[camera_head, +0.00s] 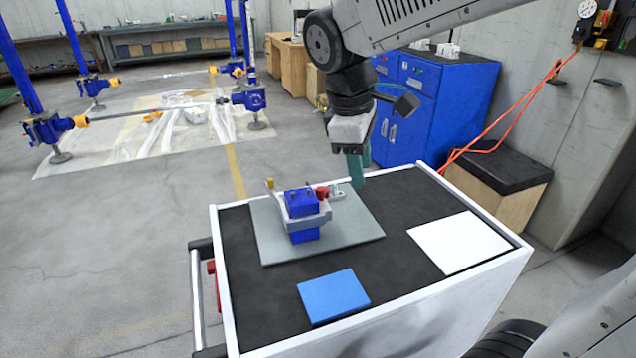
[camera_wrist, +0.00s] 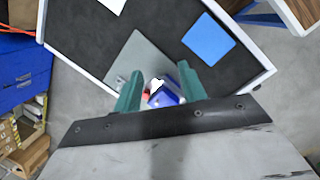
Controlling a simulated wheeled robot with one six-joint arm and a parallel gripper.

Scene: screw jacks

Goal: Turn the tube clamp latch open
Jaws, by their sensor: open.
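A blue block-shaped fixture (camera_head: 303,205) with a grey collar around it stands on a grey-green plate (camera_head: 350,236) on the cart. A yellow-tipped post (camera_head: 270,185) rises at its left and a red part (camera_head: 322,192) sits at its right. A small silver metal piece (camera_head: 337,193) is beside the red part. I cannot tell which of these is the clamp latch. My gripper (camera_head: 357,172), with teal fingers, hangs above the plate's far right side, apart from the fixture. In the wrist view my gripper (camera_wrist: 160,85) is open and empty, with the blue fixture (camera_wrist: 166,98) showing between its fingers, partly hidden.
A blue pad (camera_head: 333,296) and a white pad (camera_head: 459,242) lie on the cart's black top (camera_head: 400,200), with bare room between them. The cart has a raised white rim. A blue cabinet (camera_head: 420,105) and a black-topped wooden box (camera_head: 497,180) stand behind.

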